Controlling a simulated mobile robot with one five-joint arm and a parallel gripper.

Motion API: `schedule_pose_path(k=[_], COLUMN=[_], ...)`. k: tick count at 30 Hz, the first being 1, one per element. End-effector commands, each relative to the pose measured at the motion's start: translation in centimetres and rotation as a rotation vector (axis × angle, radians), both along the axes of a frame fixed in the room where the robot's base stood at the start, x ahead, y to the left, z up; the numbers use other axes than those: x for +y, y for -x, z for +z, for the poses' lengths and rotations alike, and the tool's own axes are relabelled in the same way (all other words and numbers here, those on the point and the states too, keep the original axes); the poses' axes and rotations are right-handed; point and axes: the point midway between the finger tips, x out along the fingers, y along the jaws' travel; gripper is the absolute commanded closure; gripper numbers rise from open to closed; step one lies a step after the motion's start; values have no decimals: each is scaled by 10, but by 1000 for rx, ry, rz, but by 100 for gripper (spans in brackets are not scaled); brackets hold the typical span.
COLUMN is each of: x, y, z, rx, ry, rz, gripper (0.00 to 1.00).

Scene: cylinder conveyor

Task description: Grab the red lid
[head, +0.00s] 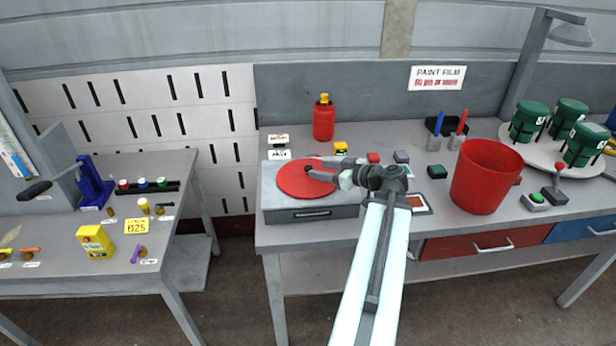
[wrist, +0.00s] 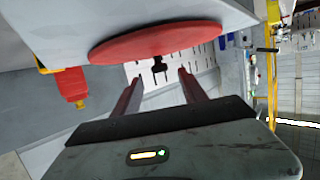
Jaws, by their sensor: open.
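The red lid (head: 295,184) is a flat round disc lying on top of a grey box with a drawer front (head: 310,215), on the workbench. In the wrist view the lid (wrist: 155,42) shows edge-on, with a small dark knob (wrist: 158,66) at its middle. My gripper (head: 312,168) reaches in from the right over the lid. Its fingers are open. In the wrist view the knob appears in line with the gap between my fingertips (wrist: 158,76); I cannot tell whether it is between them.
A red bucket (head: 483,178) stands to the right on the bench. A red bottle (head: 323,119) with a yellow cap stands behind the lid. Green canisters (head: 528,122) sit on a round turntable (head: 548,151) farther right. A second table (head: 75,225) stands left, across a gap.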

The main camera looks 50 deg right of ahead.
Motion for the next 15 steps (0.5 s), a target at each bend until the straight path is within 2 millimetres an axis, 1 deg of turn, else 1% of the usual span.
schedule_pose_path(k=[1,5,8,13,15], x=[0,0,0,3,4], y=[-6,-9,-17,-46,-54], z=[-4,-4,-7,-17,-18], rx=[0,0,0,0,0], ry=[1,1,1,-1,0], rz=[1,-2,-2,-1,-3], gripper=[50,50,50,50,50])
